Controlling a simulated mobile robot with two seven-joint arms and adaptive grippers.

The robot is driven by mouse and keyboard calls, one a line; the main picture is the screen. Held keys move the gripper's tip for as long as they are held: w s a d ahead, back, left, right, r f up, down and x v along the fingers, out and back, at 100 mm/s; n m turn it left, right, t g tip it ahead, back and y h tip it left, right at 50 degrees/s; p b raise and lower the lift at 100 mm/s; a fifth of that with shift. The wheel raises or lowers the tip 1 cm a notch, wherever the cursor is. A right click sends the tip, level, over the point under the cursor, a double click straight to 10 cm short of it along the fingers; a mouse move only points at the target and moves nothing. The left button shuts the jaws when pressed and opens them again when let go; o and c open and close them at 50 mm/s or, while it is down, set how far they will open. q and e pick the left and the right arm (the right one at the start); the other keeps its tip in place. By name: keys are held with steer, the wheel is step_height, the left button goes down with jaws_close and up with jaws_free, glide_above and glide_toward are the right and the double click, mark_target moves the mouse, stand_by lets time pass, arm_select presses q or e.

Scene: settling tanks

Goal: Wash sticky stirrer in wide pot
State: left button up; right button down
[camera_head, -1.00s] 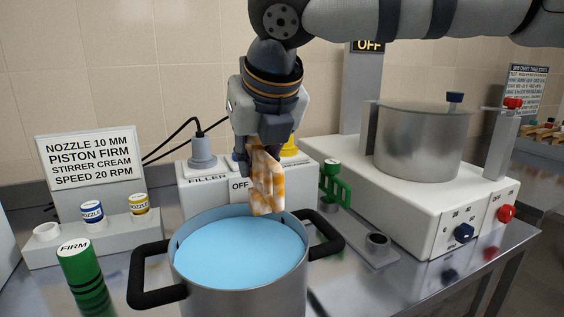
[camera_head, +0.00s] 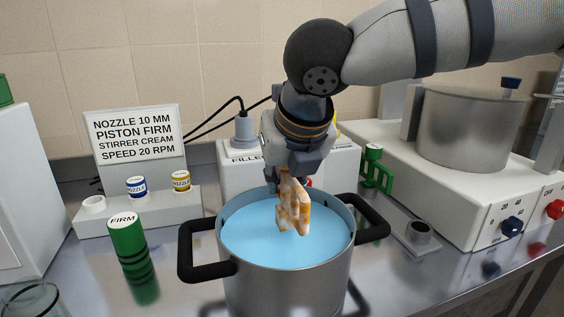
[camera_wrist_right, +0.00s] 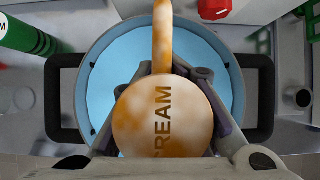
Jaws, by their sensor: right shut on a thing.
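The sticky stirrer (camera_head: 293,208) is cream-coloured with orange-brown smears. My right gripper (camera_head: 291,180) is shut on it and points down over the wide pot. In the right wrist view the stirrer's round top (camera_wrist_right: 163,115) reads "CREAM" between the fingers of the gripper (camera_wrist_right: 165,100). The wide pot (camera_head: 290,290) is steel with two black handles and holds light blue liquid. The stirrer's lower end hangs over the liquid, inside the rim as seen from the head. I cannot tell whether it touches the surface. My left gripper is not in view.
A green FIRM cylinder (camera_head: 128,240) stands left of the pot. Behind it are a sign (camera_head: 135,137) and a nozzle rack (camera_head: 150,217). A filler box (camera_head: 235,180) and green stirrer (camera_head: 376,170) stand behind the pot.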

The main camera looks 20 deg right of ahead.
mark_target(282, 218)
step_height(282, 218, down, 7)
steer(key=shift+f, duration=1.5)
steer(key=shift+a, duration=0.75)
steer(key=shift+d, duration=0.1)
steer(key=shift+d, duration=0.65)
